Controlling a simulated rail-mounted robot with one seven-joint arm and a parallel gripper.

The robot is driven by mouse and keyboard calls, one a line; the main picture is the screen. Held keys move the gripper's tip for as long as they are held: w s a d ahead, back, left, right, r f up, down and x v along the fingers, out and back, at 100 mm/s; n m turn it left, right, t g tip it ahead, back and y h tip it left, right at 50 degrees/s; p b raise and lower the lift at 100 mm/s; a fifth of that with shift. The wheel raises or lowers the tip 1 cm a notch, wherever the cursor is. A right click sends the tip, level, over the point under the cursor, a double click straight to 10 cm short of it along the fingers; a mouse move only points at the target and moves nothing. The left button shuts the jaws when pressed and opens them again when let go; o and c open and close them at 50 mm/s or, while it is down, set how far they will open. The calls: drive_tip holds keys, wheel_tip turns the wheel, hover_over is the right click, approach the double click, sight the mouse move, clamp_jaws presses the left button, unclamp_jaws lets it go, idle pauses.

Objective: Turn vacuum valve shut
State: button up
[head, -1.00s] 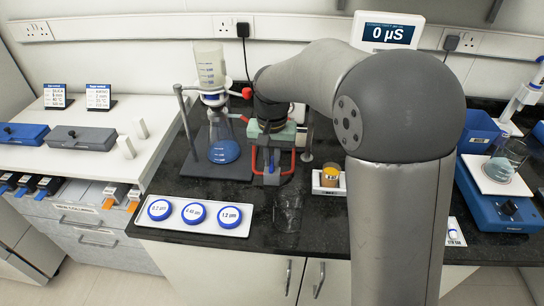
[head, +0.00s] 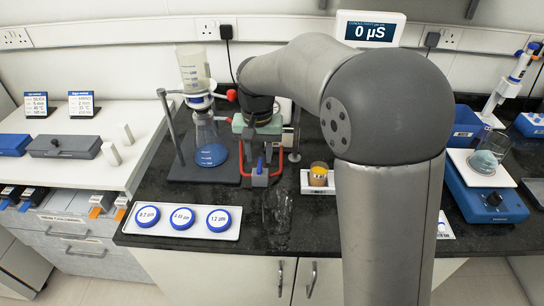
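A small blue lever (head: 259,164) stands upright on a grey block (head: 260,179) with red tubing (head: 279,172) around it; this looks like the vacuum valve. My gripper is at the end of the arm, around the dark wrist (head: 258,104) behind and above the lever. Its fingers cannot be made out against the pale green body (head: 239,124) there, so I cannot tell whether they touch the lever. The filter flask (head: 210,150) with blue liquid stands left of the valve, under a clear funnel (head: 194,68) with a red clip or stopper (head: 232,95) at its side.
A white tray (head: 150,236) with blue-rimmed discs lies at the front left. A clear glass (head: 277,205) stands before the valve. An amber-filled jar (head: 319,173) is to its right. A meter (head: 370,30) reads 0 µS.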

drive_tip(key=s+d+r+b, duration=0.2)
drive_tip(key=s+d+r, duration=0.2)
drive_tip(key=s+r, duration=0.7)
drive_tip(key=shift+s, duration=1.25)
drive_tip(key=shift+r, duration=0.1)
drive_tip(key=shift+n, duration=0.8)
drive_tip(key=s+d+f, duration=0.3)
drive_tip(key=f, duration=0.2)
drive_tip(key=s+d+f, duration=0.3)
drive_tip(key=s+f, duration=0.1)
drive_tip(key=f, duration=0.1)
drive_tip(key=s+d+f, duration=0.4)
drive_tip(key=f, duration=0.2)
drive_tip(key=shift+s+p, duration=0.2)
drive_tip(key=shift+p, duration=0.15)
